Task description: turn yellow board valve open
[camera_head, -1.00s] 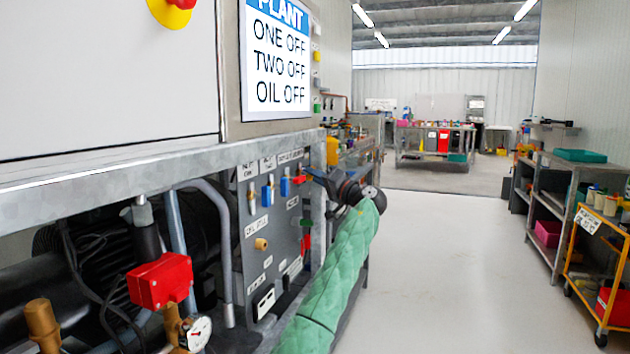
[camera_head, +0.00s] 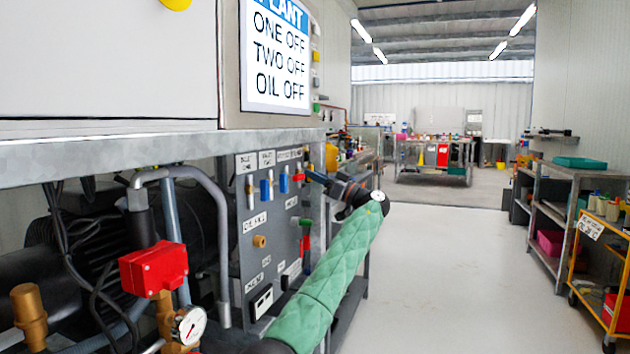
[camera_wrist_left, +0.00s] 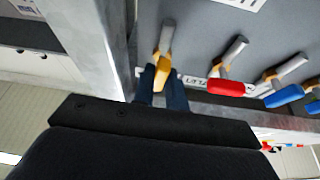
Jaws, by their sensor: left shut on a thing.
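The yellow board valve (camera_wrist_left: 162,68) shows in the left wrist view as a short yellow lever on a metal stem at the grey panel. The fingers of my left gripper (camera_wrist_left: 163,88) are on both sides of this lever and shut on it. In the head view my left gripper (camera_head: 314,177) reaches the upper right of the valve board (camera_head: 283,235), and the yellow lever cannot be made out there. A red-handled valve (camera_wrist_left: 228,88) is beside it, then blue-handled valves (camera_wrist_left: 284,95). My right gripper is not in view.
A metal frame edge (camera_wrist_left: 103,60) runs close beside the yellow valve. A red box (camera_head: 153,269) and a pressure gauge (camera_head: 190,326) stand at the lower left. A screen (camera_head: 277,60) above reads ONE OFF, TWO OFF, OIL OFF. The floor (camera_head: 450,275) to the right is clear.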

